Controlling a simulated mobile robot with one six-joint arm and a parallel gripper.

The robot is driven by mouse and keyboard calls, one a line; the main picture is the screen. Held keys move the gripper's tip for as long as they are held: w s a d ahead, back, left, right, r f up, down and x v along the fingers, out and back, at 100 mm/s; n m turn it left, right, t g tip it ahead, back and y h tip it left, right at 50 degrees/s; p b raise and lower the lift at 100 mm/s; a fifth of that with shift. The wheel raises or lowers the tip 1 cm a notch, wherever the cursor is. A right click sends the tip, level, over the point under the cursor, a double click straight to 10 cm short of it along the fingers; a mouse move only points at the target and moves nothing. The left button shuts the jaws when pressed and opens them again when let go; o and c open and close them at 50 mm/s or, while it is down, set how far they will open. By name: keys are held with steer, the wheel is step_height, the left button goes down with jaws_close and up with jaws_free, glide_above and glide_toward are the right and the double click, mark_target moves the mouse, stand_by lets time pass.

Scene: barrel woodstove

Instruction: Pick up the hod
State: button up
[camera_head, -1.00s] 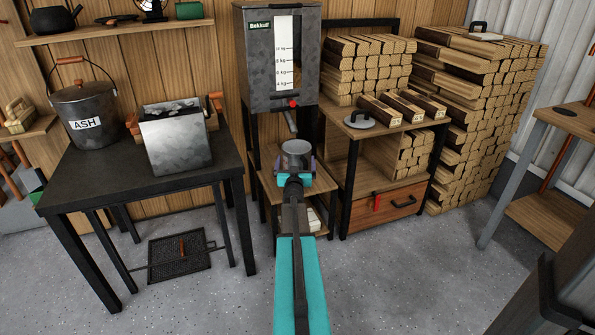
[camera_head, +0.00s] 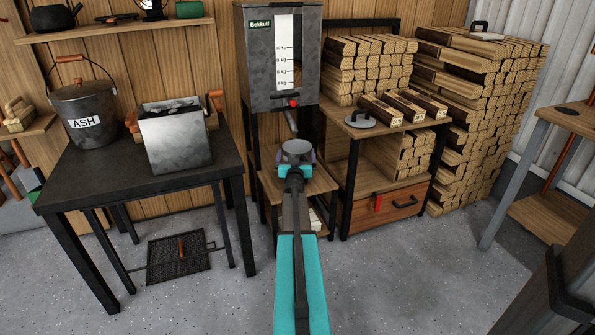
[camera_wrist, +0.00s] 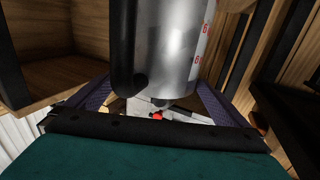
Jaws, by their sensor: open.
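A grey metal cylindrical vessel, which I take as the hod (camera_head: 296,147), stands below the chute of the hopper, at the far end of my arm. In the wrist view the hod (camera_wrist: 160,50) is a shiny cylinder with red scale marks on one side and a dark strip on the other. My gripper (camera_head: 297,158) is at the hod, its purple fingers on either side of it. In the wrist view my gripper (camera_wrist: 155,102) is open with the hod between or just beyond the fingers; contact cannot be told. The arm hides the hod's lower part.
The hopper (camera_head: 254,60) with a red knob (camera_head: 293,103) is just above. A wooden shelf unit (camera_head: 345,190) with split logs stands close on the right. A dark table (camera_head: 80,190) with an ash bucket (camera_head: 85,105) and a metal box (camera_head: 175,145) is left.

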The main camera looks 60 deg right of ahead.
steer(key=c, duration=1.6)
steer(key=shift+r, duration=0.1)
steer(key=s+a+r+p, duration=0.1)
steer(key=s+a, duration=0.2)
steer(key=s, duration=0.2)
steer(key=s+a+r+p, duration=0.1)
steer(key=s+a, duration=0.3)
steer(key=s+a+r+p, duration=0.1)
steer(key=s+a, duration=0.2)
steer(key=s, duration=0.2)
steer(key=shift+s+a+r+p, duration=0.15)
steer(key=shift+s+a+p, duration=0.15)
steer(key=shift+a+p, duration=0.05)
